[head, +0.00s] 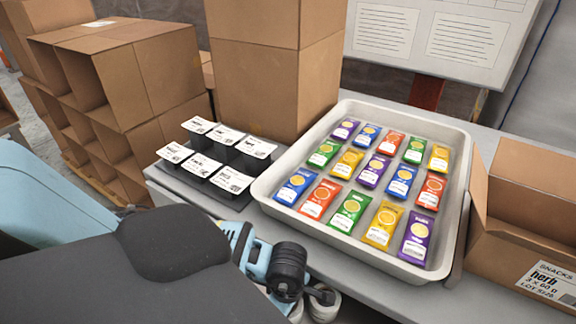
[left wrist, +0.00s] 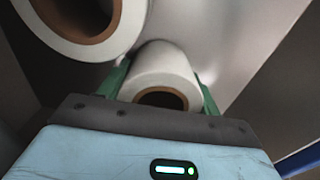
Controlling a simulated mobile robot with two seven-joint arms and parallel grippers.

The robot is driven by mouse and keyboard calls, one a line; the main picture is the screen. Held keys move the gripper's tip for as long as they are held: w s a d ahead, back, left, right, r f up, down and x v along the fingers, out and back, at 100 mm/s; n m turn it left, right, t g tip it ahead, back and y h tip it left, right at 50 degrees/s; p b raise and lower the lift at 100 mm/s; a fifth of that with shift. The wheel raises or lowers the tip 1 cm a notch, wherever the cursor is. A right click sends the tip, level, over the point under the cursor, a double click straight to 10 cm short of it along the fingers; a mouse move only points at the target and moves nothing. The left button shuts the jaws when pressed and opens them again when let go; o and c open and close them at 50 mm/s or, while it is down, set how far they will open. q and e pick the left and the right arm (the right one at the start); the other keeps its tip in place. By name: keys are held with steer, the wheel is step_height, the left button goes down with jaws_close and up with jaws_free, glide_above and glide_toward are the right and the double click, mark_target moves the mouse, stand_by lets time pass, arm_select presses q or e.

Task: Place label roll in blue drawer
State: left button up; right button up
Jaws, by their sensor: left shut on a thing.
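A white label roll (left wrist: 165,68) with a brown core sits between the green fingers of my left gripper (left wrist: 162,88) in the left wrist view. The gripper is shut on it. A second white roll (left wrist: 130,22) with a brown core is close beside it at the upper left. In the head view, white round shapes (head: 325,307) show at the bottom beside my left wrist, below the table's front edge; the fingers are hidden there. No blue drawer can be made out; a blue strip (left wrist: 302,160) at the lower right of the wrist view may belong to something else. My right gripper is not in view.
A grey table (head: 350,286) carries a white tray (head: 262,190) of colourful packets and a black rack (head: 205,190) of labelled holders. Cardboard boxes (head: 275,75) stand behind, and an open carton (head: 510,232) is at the right. Grey surfaces enclose the rolls closely.

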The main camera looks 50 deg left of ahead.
arm_select(q)
steer(key=shift+f, duration=0.1)
steer(key=o, duration=0.8)
step_height(320, 180, up, 12)
steer(key=shift+r+p, duration=0.15)
steer(key=shift+p, duration=0.3)
